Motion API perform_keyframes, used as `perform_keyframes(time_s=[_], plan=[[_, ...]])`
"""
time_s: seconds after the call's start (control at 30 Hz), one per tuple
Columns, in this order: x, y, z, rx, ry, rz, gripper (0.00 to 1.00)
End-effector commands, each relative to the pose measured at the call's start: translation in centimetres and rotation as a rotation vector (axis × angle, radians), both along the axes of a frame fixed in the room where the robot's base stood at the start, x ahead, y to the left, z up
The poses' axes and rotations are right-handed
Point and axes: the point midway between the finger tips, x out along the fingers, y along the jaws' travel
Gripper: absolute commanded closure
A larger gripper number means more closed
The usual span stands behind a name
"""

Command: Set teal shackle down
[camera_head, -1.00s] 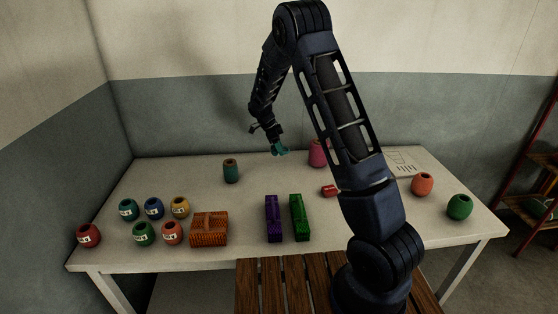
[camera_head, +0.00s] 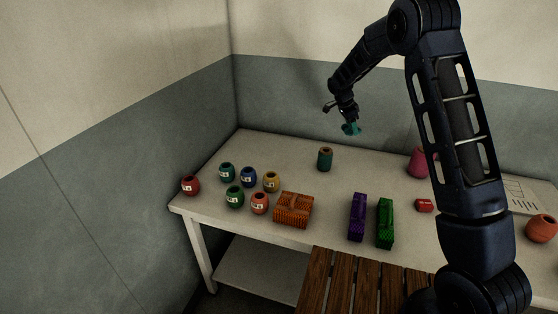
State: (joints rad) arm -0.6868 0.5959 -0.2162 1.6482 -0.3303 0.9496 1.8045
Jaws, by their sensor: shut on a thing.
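My gripper (camera_head: 347,117) is shut on the teal shackle (camera_head: 351,129) and holds it above the back part of the white table (camera_head: 290,152). The shackle is small in the view, and its exact shape is hard to make out. It hangs clear of the table, up and to the right of a dark green pot with a brown top (camera_head: 325,159).
Several small labelled pots (camera_head: 248,177) cluster at the left of the table. An orange basket (camera_head: 293,210), a purple block (camera_head: 357,217) and a green block (camera_head: 385,223) stand along the front. A pink pot (camera_head: 418,162) and a red item (camera_head: 424,205) are right.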

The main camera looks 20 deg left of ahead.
Motion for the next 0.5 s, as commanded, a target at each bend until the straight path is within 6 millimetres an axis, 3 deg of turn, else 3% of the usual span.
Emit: perform_keyframes(time_s=[0.03, 0.27, 0.5], plan=[[0.2, 2.4, 0.0, 0.001, -0.002, 0.073, 0.83], [0.3, 12.3, 0.0, 0.004, 0.000, 0.404, 0.83], [-1.1, 22.5, 0.2, 0.006, 0.004, 0.734, 0.83]])
